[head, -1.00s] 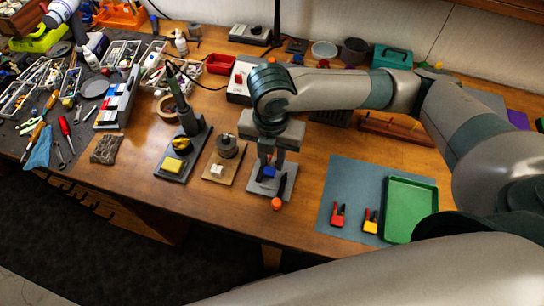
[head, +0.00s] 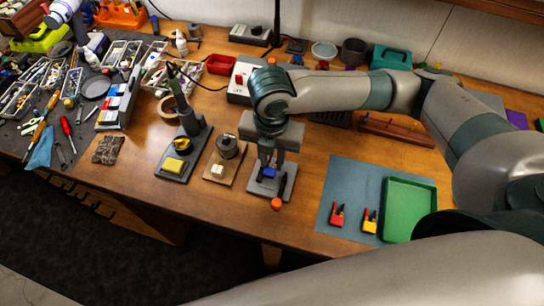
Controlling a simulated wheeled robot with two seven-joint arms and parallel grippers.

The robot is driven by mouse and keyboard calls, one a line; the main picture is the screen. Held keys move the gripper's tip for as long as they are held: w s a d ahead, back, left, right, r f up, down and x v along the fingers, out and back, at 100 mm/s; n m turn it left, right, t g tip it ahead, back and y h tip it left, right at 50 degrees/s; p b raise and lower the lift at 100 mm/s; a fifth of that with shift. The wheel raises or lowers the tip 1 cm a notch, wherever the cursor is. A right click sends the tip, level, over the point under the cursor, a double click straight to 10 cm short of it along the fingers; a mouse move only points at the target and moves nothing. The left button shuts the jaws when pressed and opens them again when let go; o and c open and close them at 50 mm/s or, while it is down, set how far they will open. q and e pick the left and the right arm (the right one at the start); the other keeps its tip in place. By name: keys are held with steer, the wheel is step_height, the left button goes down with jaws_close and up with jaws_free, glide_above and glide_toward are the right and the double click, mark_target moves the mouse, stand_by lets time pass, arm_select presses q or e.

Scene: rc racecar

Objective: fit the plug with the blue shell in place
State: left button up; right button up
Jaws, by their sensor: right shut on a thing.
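The plug with the blue shell (head: 269,172) is between the fingers of my right gripper (head: 272,178), which is shut on it and points down. It is over a grey base plate (head: 262,194) near the front edge of the table. The fingers hide much of the plug and of what is under it, so I cannot tell whether the plug touches the fixture. Two other plugs, one red (head: 337,215) and one yellow (head: 370,222), lie on the blue-grey mat to the right. My left gripper is not in view.
An orange ball-like knob (head: 276,204) is at the front of the plate. A wooden stand with a dark spool (head: 227,146) and a soldering iron stand (head: 186,150) are close on the left. A green tray (head: 410,209) lies on the mat (head: 345,175) at right.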

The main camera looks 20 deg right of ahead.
steer(key=shift+f+p, duration=0.1)
steer(key=shift+p, duration=0.25)
stand_by(0.6)
steer(key=shift+f, duration=0.3)
stand_by(0.5)
steer(key=o, duration=1.5)
steer(key=shift+r, duration=0.1)
step_height(320, 180, up, 9)
steer(key=p, duration=0.9)
steer(key=shift+s, duration=0.1)
steer(key=shift+s+f, duration=0.1)
steer(key=shift+f, duration=0.1)
stand_by(0.7)
